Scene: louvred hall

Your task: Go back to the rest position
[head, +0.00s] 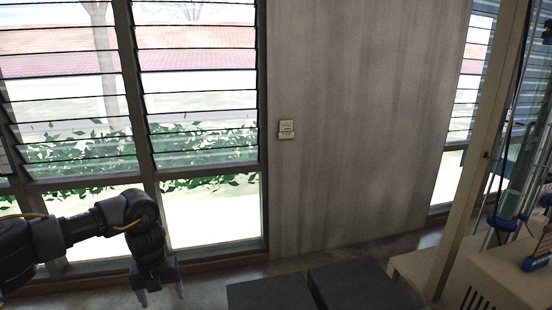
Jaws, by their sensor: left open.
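My left arm comes in from the left edge, and my left gripper (161,293) hangs down near the bottom left, in front of the window frame. Its two fingers are apart with nothing between them. It is to the left of the dark boxes and touches nothing that I can see. My right gripper is out of the head view.
Two dark flat-topped blocks (270,293) stand at the bottom middle. A beige cabinet (495,280) with a tan post (478,150) and tubing stands at the right. Louvred windows (200,80) and a grey wall panel (365,130) with a small switch (286,129) close off the back.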

